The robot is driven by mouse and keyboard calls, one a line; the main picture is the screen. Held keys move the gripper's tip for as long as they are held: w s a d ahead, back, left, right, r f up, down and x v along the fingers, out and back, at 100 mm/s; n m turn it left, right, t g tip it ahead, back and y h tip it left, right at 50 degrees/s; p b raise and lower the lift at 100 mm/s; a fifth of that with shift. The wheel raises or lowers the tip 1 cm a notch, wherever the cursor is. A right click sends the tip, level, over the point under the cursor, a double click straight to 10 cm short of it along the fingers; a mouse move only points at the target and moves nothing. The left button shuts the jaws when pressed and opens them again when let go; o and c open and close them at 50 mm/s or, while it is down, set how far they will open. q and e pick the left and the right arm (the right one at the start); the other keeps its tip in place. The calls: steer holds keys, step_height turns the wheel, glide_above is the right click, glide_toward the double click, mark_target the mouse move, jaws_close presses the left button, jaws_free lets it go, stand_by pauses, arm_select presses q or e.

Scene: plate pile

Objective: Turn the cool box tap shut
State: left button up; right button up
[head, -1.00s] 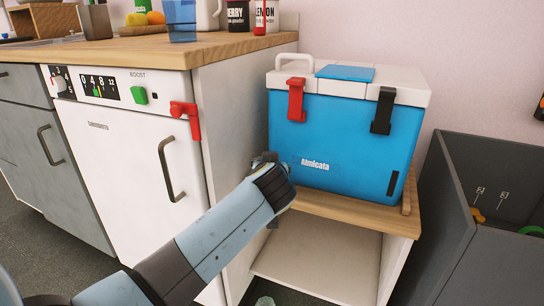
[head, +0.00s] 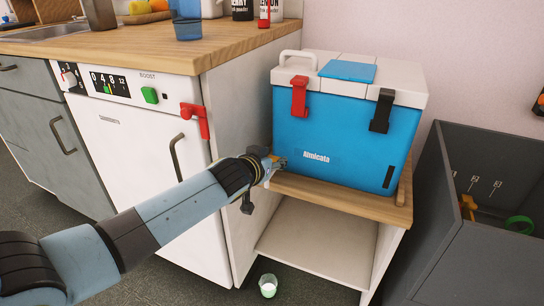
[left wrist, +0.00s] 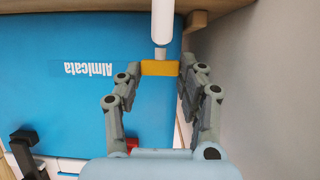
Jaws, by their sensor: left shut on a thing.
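The cool box (head: 345,140) is blue with a white lid and stands on a wooden-topped shelf unit. Its tap shows upside down in the left wrist view: a white spout (left wrist: 162,22) with a yellow handle (left wrist: 160,68). My left gripper (head: 277,163) is at the box's lower left side. In the left wrist view my left gripper (left wrist: 160,72) is shut with its fingertips on either side of the yellow handle. In the head view the gripper largely hides the tap. My right gripper is not in view.
A cup with white contents (head: 268,287) stands on the floor below. The white dishwasher (head: 150,150) and its side panel stand close on the left. A dark grey bin (head: 480,220) stands at the right. A blue cup (head: 187,27) is on the counter above.

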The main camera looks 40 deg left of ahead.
arm_select(q)
steer(key=o, duration=0.9)
steer(key=v, duration=1.2)
